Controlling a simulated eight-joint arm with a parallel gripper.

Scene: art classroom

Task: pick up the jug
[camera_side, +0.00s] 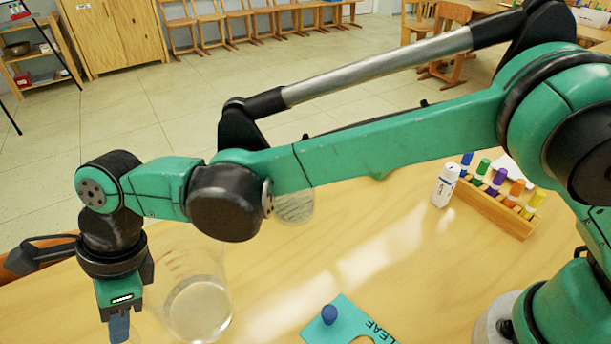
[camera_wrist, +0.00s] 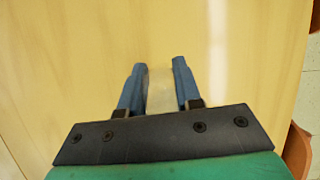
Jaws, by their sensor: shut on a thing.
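The jug (camera_side: 198,300) is clear and see-through, upright at the lower left of the side view, with a round bottom and faint marks on its wall. My gripper (camera_side: 119,328) points down at its left side, where the handle would be. In the wrist view, the two blue fingers of my gripper (camera_wrist: 157,68) stand a little apart with a faint pale strip between them. They are shut on the jug, but its handle is hardly visible. I cannot tell whether the jug's bottom touches the table.
A teal board (camera_side: 350,318) with a blue knob and the word LEAF lies right of the jug. A white bottle (camera_side: 446,186) and a wooden rack (camera_side: 490,207) of coloured markers stand farther back. A round see-through thing (camera_side: 295,207) shows under my arm. The table (camera_side: 270,270) between is clear.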

